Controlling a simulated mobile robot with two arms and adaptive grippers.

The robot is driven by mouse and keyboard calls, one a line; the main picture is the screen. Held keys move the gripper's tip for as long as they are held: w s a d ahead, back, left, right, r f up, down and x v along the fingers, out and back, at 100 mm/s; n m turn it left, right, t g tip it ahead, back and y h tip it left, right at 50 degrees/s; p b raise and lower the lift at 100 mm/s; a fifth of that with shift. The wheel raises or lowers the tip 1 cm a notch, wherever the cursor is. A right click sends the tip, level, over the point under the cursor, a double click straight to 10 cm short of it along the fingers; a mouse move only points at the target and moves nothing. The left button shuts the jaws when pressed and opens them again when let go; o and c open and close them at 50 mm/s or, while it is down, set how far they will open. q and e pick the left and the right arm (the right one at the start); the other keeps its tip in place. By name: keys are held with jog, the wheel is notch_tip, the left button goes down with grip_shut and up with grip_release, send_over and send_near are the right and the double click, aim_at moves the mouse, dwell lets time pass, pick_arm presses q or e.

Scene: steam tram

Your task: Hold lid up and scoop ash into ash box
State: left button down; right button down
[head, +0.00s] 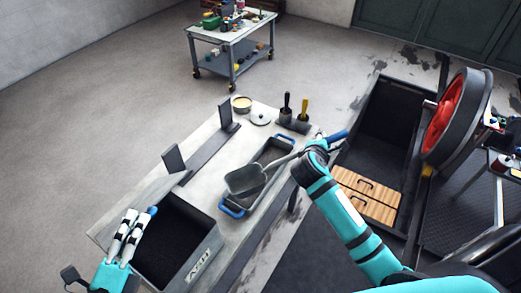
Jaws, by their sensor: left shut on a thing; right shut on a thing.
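The open grey ash box (206,255), marked "ASH", stands on the bench at lower left; its inside looks dark. Its lid (158,188) seems to be the pale grey plate raised along the far left edge. My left gripper (146,213) is shut at that edge, on the lid; the contact is partly hidden by the fingers. My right gripper (318,148) is shut on the scoop's blue handle (338,136). The scoop's grey pan (244,180) is over the near part of the grey ash tray (232,211), which has blue handles. I cannot tell whether the pan holds ash.
A bowl (241,103), a small round lid (260,117) and a holder with upright tools (293,118) stand at the bench's far end.

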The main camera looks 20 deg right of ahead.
pick_arm(q)
jog(key=s+d+f+m+h, duration=0.1)
jog(key=s+d+f+m, duration=0.1)
jog(key=f, duration=0.6)
jog(key=s+d+f+m+h, duration=0.2)
jog(key=s+f+m, duration=0.3)
jog(key=f, duration=0.3)
jog(key=shift+d+f+m+h, duration=0.35)
jog(key=shift+d+m, duration=0.2)
jog(key=shift+m, duration=0.35)
jog(key=shift+f, duration=0.1)
jog(key=c, duration=1.2)
grip_release()
